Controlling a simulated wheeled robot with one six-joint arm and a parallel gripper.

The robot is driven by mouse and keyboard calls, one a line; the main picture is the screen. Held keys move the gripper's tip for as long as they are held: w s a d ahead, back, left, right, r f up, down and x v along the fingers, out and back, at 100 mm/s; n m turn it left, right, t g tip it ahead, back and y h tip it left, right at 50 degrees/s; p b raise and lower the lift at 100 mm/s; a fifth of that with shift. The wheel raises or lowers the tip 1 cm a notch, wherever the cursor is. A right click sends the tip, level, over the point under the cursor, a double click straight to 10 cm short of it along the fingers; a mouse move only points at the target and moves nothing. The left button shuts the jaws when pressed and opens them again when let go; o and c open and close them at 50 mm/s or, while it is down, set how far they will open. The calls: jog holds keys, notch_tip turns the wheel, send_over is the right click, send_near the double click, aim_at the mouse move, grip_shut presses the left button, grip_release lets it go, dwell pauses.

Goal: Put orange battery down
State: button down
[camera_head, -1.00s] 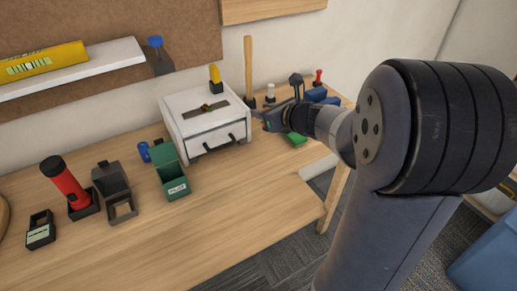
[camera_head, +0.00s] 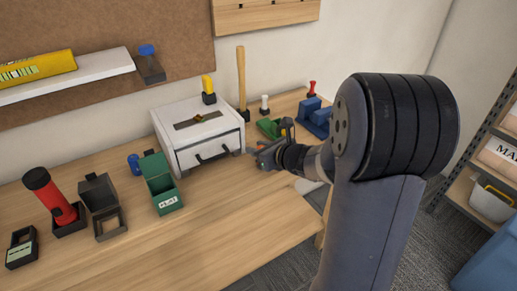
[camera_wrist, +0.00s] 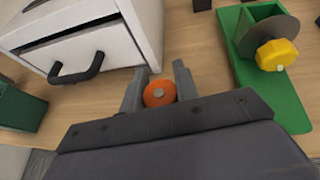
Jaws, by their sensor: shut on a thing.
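The orange battery (camera_wrist: 159,93) shows end-on in the wrist view, between the two fingers of my gripper (camera_wrist: 158,88). The fingers are shut on it. In the head view my gripper (camera_head: 262,160) is over the wooden workbench, just right of the white drawer box. The battery is hard to make out there. I cannot tell whether the battery touches the bench top.
The white drawer box (camera_head: 199,136) with a dark handle stands close to the left. A green tool base with a disc and yellow knob (camera_wrist: 272,65) is close on the right. A green open box (camera_head: 160,183) stands further left. The front bench top (camera_head: 220,220) is clear.

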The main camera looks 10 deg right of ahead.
jog(key=shift+f, duration=0.15)
jog(key=c, duration=1.1)
grip_release()
jog(key=shift+r, duration=0.25)
jog(key=p+v, duration=0.1)
jog(key=v, duration=1.1)
